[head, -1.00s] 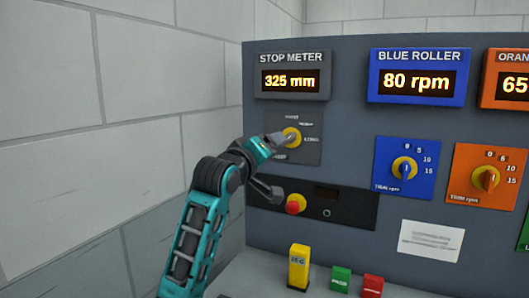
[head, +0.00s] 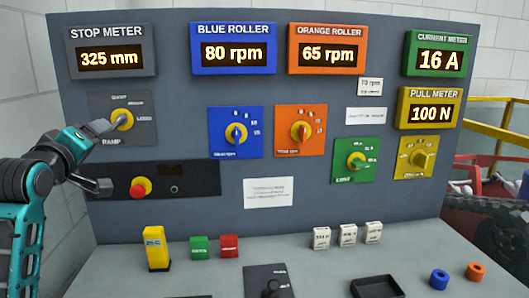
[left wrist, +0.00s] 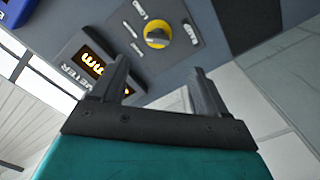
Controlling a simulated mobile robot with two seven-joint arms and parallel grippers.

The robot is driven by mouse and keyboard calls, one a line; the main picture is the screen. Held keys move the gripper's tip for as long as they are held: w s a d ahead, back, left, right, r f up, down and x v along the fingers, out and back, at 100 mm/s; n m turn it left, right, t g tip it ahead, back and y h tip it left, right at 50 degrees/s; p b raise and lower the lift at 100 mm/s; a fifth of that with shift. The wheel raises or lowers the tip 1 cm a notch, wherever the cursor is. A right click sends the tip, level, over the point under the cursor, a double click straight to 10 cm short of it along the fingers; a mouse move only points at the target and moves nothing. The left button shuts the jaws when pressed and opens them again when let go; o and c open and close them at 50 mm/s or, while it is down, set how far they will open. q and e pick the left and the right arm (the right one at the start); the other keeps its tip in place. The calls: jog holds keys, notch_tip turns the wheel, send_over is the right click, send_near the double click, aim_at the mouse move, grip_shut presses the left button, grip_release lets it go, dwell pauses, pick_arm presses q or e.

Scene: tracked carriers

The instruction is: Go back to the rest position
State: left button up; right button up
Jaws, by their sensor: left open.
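My left gripper (head: 103,157) is at the left of the head view, in front of the control panel (head: 290,195). My right gripper is in neither view.
The stop meter (head: 110,53) reads 325 mm. A red button (head: 138,190) sits below the selector. A yellow block (head: 156,249), green block (head: 199,248) and red block (head: 229,246) stand on the desk. A black tray (head: 376,287) lies front right.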

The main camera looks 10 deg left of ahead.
pick_arm(q)
jog(key=s+d+f+m+g+h, duration=0.1)
jog(key=s+d+f+m+g, duration=0.2)
jog(key=f, duration=0.5)
jog(key=s+d+f+m+g+h, duration=0.1)
jog(key=s+d+f+m, duration=0.1)
jog(key=d+f, duration=0.45)
jog(key=s+d+f+m+g+h, duration=0.1)
jog(key=s+d+f+m+g, duration=0.15)
jog(key=f, duration=0.65)
jog(key=s+d+f+m+g+h, duration=0.1)
jog(key=s+d+f+m+g, duration=0.1)
jog(key=s+d+f, duration=0.4)
jog(key=s+d+f+m+g, duration=0.1)
jog(key=s+f+m+g, duration=0.2)
jog(key=s, duration=0.6)
jog(key=s+d+f+m+g+h, duration=0.1)
jog(key=s+d+f+m+g, duration=0.1)
jog(key=s+d+f, duration=0.35)
jog(key=w+d+f+t+h, duration=0.1)
jog(key=w+f+t+h, duration=0.1)
jog(key=w+f+t, duration=0.3)
notch_tip(320, 180, down, 4)
jog(key=shift+r+t, duration=0.1)
jog(key=shift+t, duration=0.95)
